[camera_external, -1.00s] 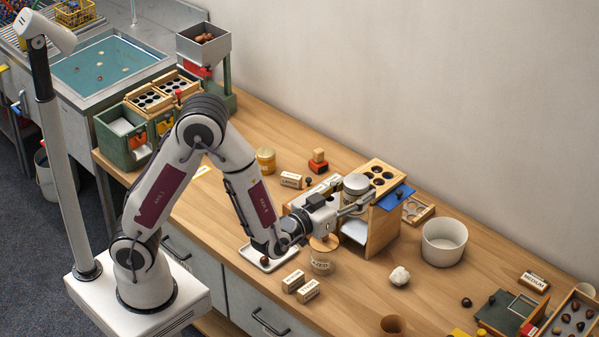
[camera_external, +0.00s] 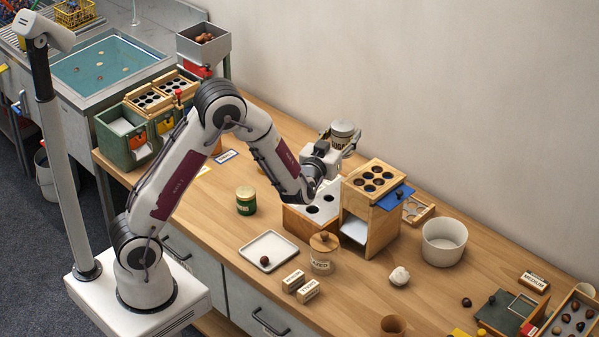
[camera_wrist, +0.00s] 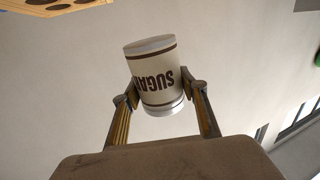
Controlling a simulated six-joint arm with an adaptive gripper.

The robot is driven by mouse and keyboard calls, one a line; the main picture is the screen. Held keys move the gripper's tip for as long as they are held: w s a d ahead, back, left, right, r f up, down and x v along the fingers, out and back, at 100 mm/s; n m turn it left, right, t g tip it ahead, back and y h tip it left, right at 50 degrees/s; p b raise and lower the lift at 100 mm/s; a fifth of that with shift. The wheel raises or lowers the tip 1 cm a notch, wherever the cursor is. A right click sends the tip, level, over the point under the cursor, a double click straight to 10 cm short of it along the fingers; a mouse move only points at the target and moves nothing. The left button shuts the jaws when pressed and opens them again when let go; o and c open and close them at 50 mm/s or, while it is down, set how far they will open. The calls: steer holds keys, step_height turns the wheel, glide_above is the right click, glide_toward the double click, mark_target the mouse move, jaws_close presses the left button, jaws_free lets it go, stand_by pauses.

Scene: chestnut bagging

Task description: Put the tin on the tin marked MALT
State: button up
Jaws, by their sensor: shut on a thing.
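My gripper (camera_external: 338,146) is shut on a pale tin (camera_external: 343,131) with a grey lid and holds it in the air behind the wooden stand. In the wrist view the tin (camera_wrist: 155,85) reads SUGAR, with the letters upside down in the picture, between the two fingers (camera_wrist: 160,97). No label reading MALT can be made out. A yellow tin is mostly hidden behind my arm.
A wooden stand (camera_external: 370,229) with a holed top is close to my gripper. A lidded jar (camera_external: 322,259), a white tray (camera_external: 269,242) with a chestnut, small label blocks (camera_external: 293,281) and a white bowl (camera_external: 444,238) stand around it. Bare bench lies left of the green tin.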

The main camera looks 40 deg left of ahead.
steer(key=w+a+n+g+y, duration=0.2)
steer(key=w+a+y, duration=0.1)
steer(key=a, duration=1.2)
steer(key=w+a+n+g+y, duration=0.1)
steer(key=w+a+n+y, duration=0.25)
steer(key=a, duration=1.05)
steer(key=s+a+n+g+y, duration=0.1)
steer(key=s+a+g+y, duration=0.15)
steer(key=a, duration=1.15)
steer(key=s+a+n+g+y, duration=0.15)
steer(key=s+a, duration=0.25)
steer(key=a, duration=1.1)
step_height(320, 180, down, 10)
steer(key=shift+w+d+g+h, duration=0.2)
steer(key=shift+d+g+h, duration=0.1)
steer(key=shift+g+h, duration=0.1)
steer(key=shift+f, duration=0.2)
steer(key=shift+f, duration=3)
